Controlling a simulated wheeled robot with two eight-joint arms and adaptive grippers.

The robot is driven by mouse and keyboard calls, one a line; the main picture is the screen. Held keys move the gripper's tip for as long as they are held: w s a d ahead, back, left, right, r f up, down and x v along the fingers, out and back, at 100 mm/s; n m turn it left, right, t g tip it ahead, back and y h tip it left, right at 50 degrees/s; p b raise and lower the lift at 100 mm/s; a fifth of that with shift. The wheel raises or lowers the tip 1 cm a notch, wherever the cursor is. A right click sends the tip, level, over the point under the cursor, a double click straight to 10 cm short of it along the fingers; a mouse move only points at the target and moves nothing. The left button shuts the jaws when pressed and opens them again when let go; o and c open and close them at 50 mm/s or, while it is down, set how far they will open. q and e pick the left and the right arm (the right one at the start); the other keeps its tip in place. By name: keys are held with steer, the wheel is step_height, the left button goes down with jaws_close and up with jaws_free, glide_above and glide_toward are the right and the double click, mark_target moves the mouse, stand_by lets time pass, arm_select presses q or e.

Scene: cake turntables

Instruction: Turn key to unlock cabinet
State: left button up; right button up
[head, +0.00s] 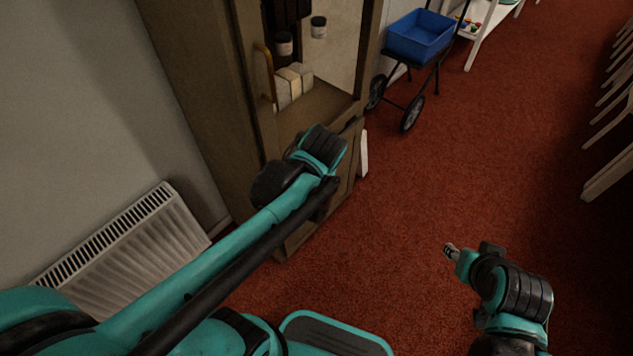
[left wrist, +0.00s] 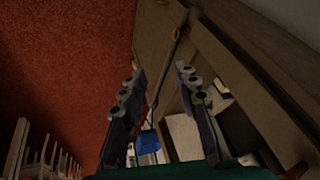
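The brown cabinet (head: 188,90) stands at the upper middle of the head view, and it also shows in the left wrist view (left wrist: 245,70). A small yellow-orange piece (left wrist: 177,35) is on the cabinet front beyond my left fingertips; I cannot tell whether it is the key. My left gripper (left wrist: 160,69) is open with nothing between its fingers, and faces the cabinet front. In the head view my left wrist hides its fingers and part of the lower cabinet. My right gripper (head: 450,250) is over the carpet, away from the cabinet; its finger opening is unclear.
A yellow handle (head: 265,72) is on the upper cabinet, near jars (head: 284,44) and pale boxes (head: 289,84). A radiator (head: 125,235) is at left. A wheeled cart with a blue bin (head: 420,35) stands beyond the cabinet.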

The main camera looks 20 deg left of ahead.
arm_select(q)
steer(key=shift+s+d+r+h, duration=0.1)
steer(key=shift+s+d+h, duration=0.15)
steer(key=shift+s, duration=0.2)
steer(key=shift+s+d+r+h, duration=0.1)
steer(key=shift+s+d+h, duration=0.1)
steer(key=shift+s, duration=0.25)
arm_select(e)
steer(key=shift+d, duration=0.4)
